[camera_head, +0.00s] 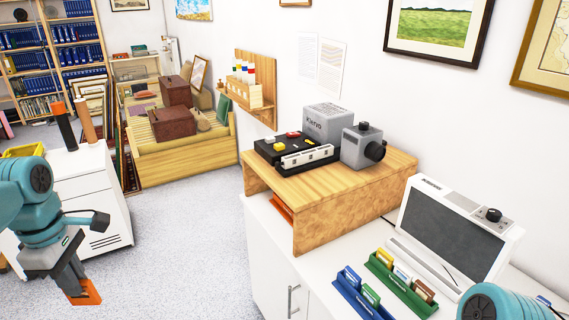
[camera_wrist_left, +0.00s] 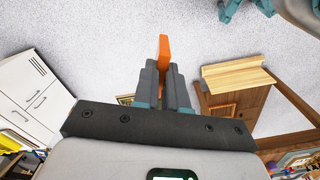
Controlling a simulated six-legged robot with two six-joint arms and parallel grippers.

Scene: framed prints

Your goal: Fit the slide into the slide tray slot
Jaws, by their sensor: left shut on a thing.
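My left gripper (camera_head: 76,281) is shut on an orange slide (camera_head: 86,294), held over the grey floor at the lower left, away from the counter. The slide also shows in the left wrist view (camera_wrist_left: 164,50), standing edge-on between the fingertips (camera_wrist_left: 163,72). A green slide tray (camera_head: 392,287) lies on the white counter at the lower right and holds several slides. A blue slide tray (camera_head: 348,295) lies to its left with a blue slide and a green slide. I cannot make out the free slots clearly. Only a teal part of my right arm shows; its gripper is out of view.
A wooden riser (camera_head: 325,215) on the counter (camera_head: 262,232) carries a projector (camera_head: 364,147) and a black device. A viewer with a dark screen (camera_head: 450,238) stands behind the trays. A white cabinet (camera_head: 88,195) stands beside my left arm. Open floor lies between cabinet and counter.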

